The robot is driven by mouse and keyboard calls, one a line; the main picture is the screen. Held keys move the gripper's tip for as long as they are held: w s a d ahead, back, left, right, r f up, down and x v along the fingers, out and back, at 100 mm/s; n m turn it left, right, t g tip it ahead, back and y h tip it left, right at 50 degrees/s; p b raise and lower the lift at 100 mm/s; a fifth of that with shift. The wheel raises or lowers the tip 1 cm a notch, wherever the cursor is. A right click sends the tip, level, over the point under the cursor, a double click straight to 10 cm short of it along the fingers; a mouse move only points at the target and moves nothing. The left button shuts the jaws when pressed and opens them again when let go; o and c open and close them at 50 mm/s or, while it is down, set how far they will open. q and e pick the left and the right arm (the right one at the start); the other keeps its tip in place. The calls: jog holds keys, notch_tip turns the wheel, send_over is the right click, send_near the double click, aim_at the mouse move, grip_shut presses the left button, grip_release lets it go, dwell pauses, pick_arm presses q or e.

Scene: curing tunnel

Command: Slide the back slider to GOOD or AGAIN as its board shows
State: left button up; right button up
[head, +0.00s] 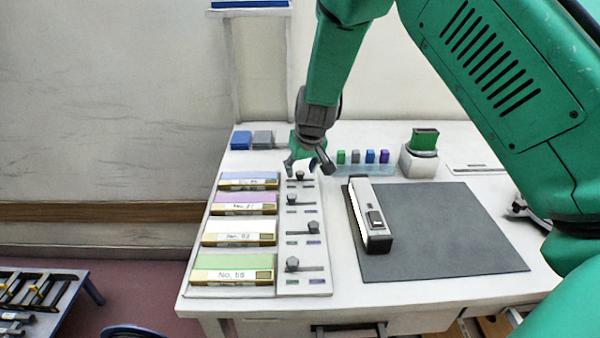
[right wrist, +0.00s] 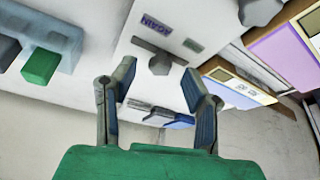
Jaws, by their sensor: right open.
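The back slider's grey knob (head: 300,176) stands about mid-slot on the white slider panel (head: 317,262). In the right wrist view the knob (right wrist: 160,64) lies ahead of and between my open fingers, apart from both. My right gripper (head: 308,165) is open and empty, just above the back slider. My left gripper is out of view.
Other slider knobs (head: 292,200) stand in front, beside purple, white and green boards (head: 232,262). Behind are blue and grey blocks (head: 263,139). To the right are a clear tray of small coloured blocks (head: 370,157) and a dark mat (head: 440,230) holding a boxy device (head: 370,215).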

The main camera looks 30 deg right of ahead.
jog(key=shift+x, duration=0.75)
jog(key=shift+d, duration=0.1)
